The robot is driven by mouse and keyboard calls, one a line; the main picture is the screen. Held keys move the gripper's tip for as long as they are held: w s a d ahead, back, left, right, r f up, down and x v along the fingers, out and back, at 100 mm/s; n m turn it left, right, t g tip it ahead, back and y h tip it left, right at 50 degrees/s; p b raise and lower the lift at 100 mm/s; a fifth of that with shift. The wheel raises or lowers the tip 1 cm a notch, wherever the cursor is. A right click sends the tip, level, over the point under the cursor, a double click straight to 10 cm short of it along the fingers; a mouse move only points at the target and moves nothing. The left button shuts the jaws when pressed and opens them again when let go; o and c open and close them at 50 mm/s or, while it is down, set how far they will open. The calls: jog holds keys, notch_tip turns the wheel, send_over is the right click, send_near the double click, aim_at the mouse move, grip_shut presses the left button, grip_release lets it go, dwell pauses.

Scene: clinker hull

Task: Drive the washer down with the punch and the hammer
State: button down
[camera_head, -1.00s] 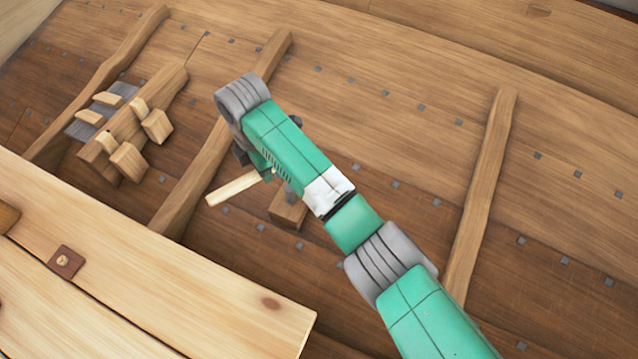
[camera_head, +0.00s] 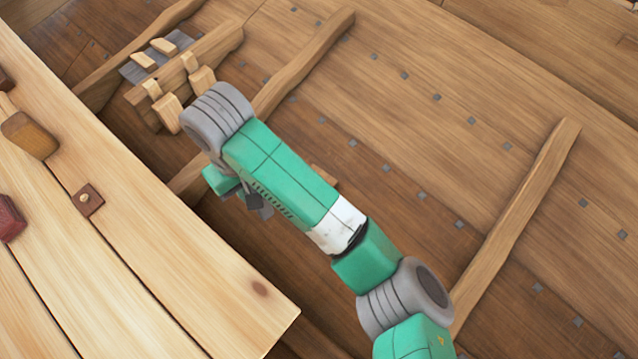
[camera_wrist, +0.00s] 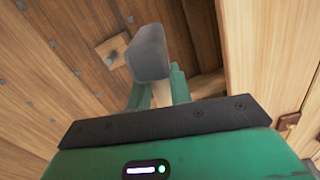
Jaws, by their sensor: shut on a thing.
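My gripper (camera_wrist: 158,90) is shut on the hammer's pale wooden handle (camera_wrist: 161,95) in the wrist view. The grey hammer head (camera_wrist: 149,52) stands out beyond the green fingertips. In the head view my gripper (camera_head: 232,186) hangs low beside the pale plank bench, and the dark hammer head (camera_head: 262,206) shows under my forearm; the handle is mostly hidden there. I cannot make out the punch for certain. Small grey square washers, such as one (camera_head: 437,97), dot the hull planks; which one the task means cannot be told.
The plank bench (camera_head: 200,285) fills the lower left, with a brown square plate (camera_head: 88,199), a tan block (camera_head: 30,135) and a dark red block (camera_head: 8,218). A wooden rack (camera_head: 195,65) stands upper left. Ribs (camera_head: 520,220) cross the hull. A small wooden block (camera_wrist: 112,48) lies beyond the hammer.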

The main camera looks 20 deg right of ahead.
dwell(0.4)
jog(key=w+d+f+n+b, duration=0.4)
jog(key=d+f+n, duration=0.1)
jog(key=n, duration=0.5)
jog(key=w+d+f+n+b, duration=0.4)
jog(key=d+n, duration=0.4)
jog(key=n, duration=0.2)
jog(key=shift+w+f+b, duration=0.15)
jog(key=shift+f+b, duration=0.45)
jog(key=shift+f, duration=0.35)
